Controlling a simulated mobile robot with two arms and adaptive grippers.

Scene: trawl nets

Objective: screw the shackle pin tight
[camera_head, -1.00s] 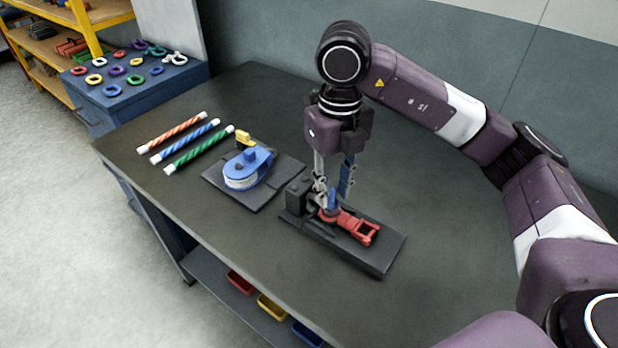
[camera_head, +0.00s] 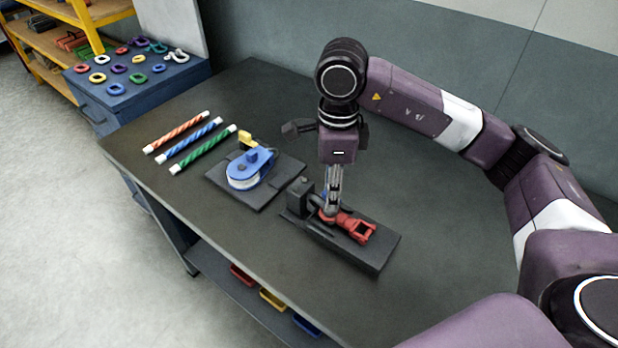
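The red shackle (camera_head: 352,227) lies on a long dark fixture (camera_head: 372,254) with an upright block at its left end. A small bit of the blue pin (camera_head: 323,194) shows at the shackle's left end; most of it is hidden behind my fingers. My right gripper (camera_head: 332,209) points straight down at the pin, with its fingertips at the shackle's left end. Its fingers line up one behind the other in this view, so I cannot tell whether they are shut on the pin. My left gripper is not in view.
A blue-and-white pulley block (camera_head: 250,169) sits on a dark plate left of the fixture. Three striped rods (camera_head: 190,141) lie at the table's left. Coloured rings lie on a blue cabinet (camera_head: 130,97). The table's back and right are clear.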

